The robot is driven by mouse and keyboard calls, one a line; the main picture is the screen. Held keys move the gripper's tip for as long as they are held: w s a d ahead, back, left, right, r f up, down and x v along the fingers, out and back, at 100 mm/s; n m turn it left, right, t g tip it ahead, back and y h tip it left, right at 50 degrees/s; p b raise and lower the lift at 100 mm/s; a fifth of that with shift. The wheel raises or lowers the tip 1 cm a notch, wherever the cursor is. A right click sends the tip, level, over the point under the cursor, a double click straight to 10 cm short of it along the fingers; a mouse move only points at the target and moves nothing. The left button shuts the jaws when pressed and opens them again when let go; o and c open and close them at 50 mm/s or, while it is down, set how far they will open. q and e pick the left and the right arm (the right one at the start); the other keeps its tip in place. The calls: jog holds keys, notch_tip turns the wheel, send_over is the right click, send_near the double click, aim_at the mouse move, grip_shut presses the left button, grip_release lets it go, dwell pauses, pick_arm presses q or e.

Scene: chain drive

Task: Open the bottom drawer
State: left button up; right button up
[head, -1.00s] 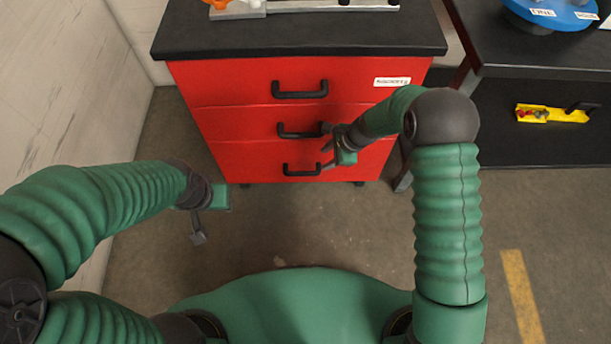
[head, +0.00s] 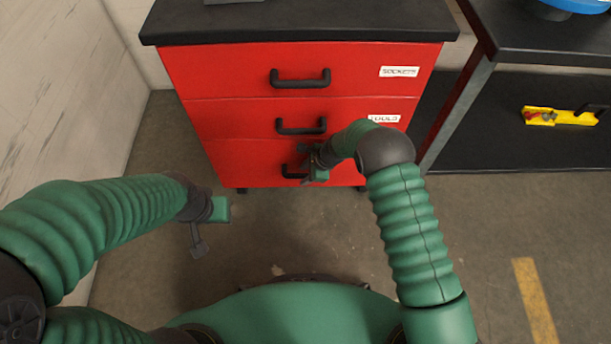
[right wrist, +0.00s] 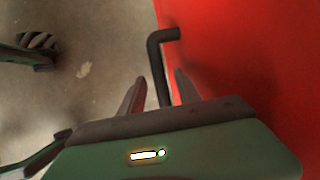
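The red drawer cabinet (head: 240,115) has three stacked drawers with black bar handles. The bottom drawer (head: 240,165) is closed, and its handle (head: 290,171) is partly hidden behind my right gripper (head: 309,180). In the right wrist view the handle (right wrist: 155,55) passes between the two open fingers of my right gripper (right wrist: 155,92); I see no finger clearly pressed on it. My left gripper (head: 198,245) hangs over the floor, left of and in front of the cabinet; its finger gap is not clear.
The middle drawer handle (head: 301,126) is just above my right gripper. A pale wall (head: 60,100) is at left. The floor before the cabinet is clear.

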grip_shut()
dwell(1.4)
